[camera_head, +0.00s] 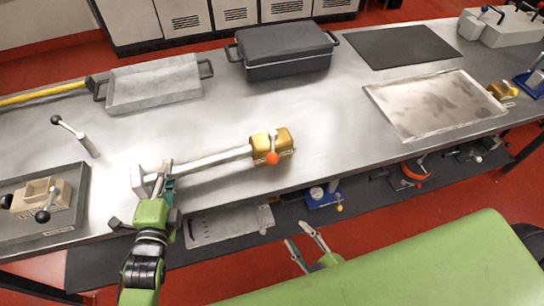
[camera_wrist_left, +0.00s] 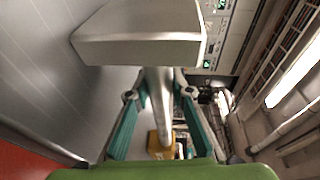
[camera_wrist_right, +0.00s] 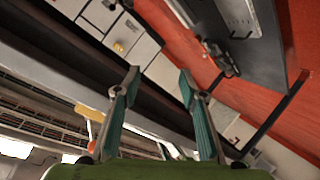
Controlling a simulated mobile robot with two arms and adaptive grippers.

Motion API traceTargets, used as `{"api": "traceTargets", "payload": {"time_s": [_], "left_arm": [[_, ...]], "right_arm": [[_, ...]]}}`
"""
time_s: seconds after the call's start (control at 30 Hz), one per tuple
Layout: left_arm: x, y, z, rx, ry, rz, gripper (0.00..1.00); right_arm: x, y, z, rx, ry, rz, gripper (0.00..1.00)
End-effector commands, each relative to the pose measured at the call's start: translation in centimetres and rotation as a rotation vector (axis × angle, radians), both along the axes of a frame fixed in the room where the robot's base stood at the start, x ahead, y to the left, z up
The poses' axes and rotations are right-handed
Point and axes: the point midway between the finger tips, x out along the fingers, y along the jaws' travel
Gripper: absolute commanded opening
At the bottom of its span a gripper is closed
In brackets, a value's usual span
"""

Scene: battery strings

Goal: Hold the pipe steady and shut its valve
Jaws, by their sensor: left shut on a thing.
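The pipe (camera_head: 214,161) is a grey bar lying across the front of the steel bench, with a blocky grey end at the left. At its right end is a brass valve (camera_head: 263,144) with an orange-knobbed handle (camera_head: 272,158). My left gripper (camera_head: 164,170) is shut on the pipe near its left end. The left wrist view shows the pipe (camera_wrist_left: 158,95) between the fingers (camera_wrist_left: 157,88), with the grey end block close above and the brass valve (camera_wrist_left: 156,144) beyond. My right gripper (camera_head: 304,236) is open and empty, in front of the bench, below and right of the valve.
A grey tray (camera_head: 155,84), a dark lidded box (camera_head: 285,55), a black mat (camera_head: 404,46) and a metal plate (camera_head: 435,100) lie further back. A beige lever box (camera_head: 40,203) is at the left. The bench edge runs between my right gripper and the valve. Bench right of the valve is clear.

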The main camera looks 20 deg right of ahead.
Motion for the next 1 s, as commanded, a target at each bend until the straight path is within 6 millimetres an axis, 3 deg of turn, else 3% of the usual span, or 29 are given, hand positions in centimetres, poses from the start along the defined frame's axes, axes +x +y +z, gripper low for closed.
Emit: {"api": "traceTargets", "payload": {"time_s": [0.03, 0.2, 0.3, 0.4, 0.5, 0.67, 1.0], "left_arm": [[-0.4, -0.1, -1.2, 0.003, 0.027, -0.001, 0.0], [-0.4, -0.1, -1.2, 0.003, 0.027, -0.001, 0.0], [-0.4, -0.1, -1.2, 0.003, 0.027, -0.001, 0.0], [-0.4, -0.1, -1.2, 0.003, 0.027, -0.001, 0.0], [-0.4, -0.1, -1.2, 0.003, 0.027, -0.001, 0.0], [-0.4, -0.1, -1.2, 0.003, 0.027, -0.001, 0.0], [-0.4, -0.1, -1.2, 0.003, 0.028, -0.002, 0.0]], "right_arm": [[0.5, 0.2, 3.1, -0.023, -0.066, 0.018, 0.38], [1.5, 0.6, 12.8, -0.113, -0.267, 0.074, 0.38], [1.6, 0.8, 17.1, -0.158, -0.355, 0.096, 0.38], [1.5, 1.0, 20.1, -0.189, -0.414, 0.111, 0.38], [1.5, 1.1, 21.7, -0.208, -0.448, 0.119, 0.38], [2.5, 1.4, 22.4, -0.215, -0.463, 0.123, 0.38], [8.1, 2.9, 22.4, -0.214, -0.466, 0.124, 0.38]]}}
